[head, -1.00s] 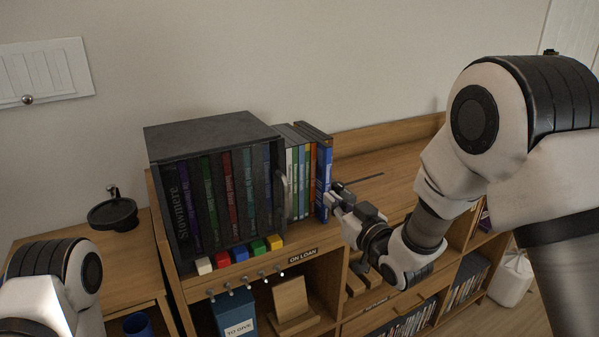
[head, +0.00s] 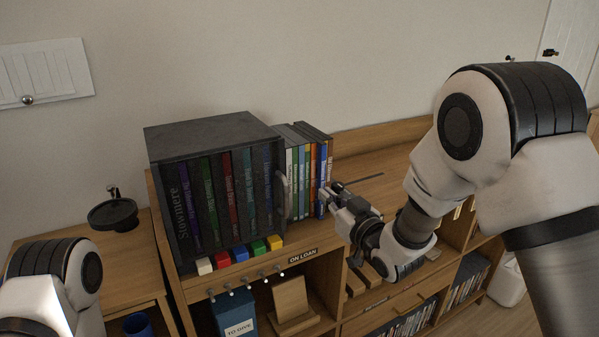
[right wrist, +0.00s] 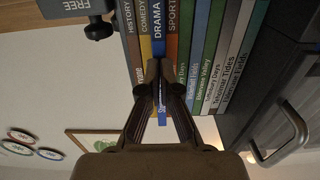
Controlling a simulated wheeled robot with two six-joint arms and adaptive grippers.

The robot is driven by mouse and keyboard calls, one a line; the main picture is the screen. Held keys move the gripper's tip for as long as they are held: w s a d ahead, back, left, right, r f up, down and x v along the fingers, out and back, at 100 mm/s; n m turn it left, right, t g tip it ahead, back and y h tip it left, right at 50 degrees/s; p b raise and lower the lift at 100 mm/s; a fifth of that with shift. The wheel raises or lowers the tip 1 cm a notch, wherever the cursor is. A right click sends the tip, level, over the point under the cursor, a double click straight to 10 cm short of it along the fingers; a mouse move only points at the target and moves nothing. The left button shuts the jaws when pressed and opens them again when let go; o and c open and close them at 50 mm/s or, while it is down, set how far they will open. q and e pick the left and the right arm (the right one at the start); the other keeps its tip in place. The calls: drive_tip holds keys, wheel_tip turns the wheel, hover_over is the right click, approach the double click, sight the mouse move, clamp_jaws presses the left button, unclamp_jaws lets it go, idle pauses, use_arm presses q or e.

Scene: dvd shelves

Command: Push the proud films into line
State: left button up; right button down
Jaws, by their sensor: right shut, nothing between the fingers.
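A row of upright films (head: 302,180) stands right of the black cabinet. The blue DRAMA film (head: 322,178) is near the row's right end; in the right wrist view its spine (right wrist: 159,28) lies between the COMEDY film (right wrist: 146,18) and the SPORT film (right wrist: 172,22). My right gripper (head: 328,196) is shut and empty, its fingertips (right wrist: 159,72) at the blue spine, hiding part of it. I cannot tell whether they touch. My left gripper is out of view.
The black cabinet (head: 215,135) with a handle (head: 284,195) stands directly left of the films. Coloured blocks (head: 240,254) line its front edge. The wooden shelf top (head: 385,185) right of the films is largely clear. A FREE sign (right wrist: 75,8) shows in the wrist view.

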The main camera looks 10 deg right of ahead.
drive_tip(key=shift+x, duration=0.8)
drive_tip(key=b+v, duration=0.2)
drive_tip(key=v, duration=0.9)
drive_tip(key=shift+s, duration=0.1)
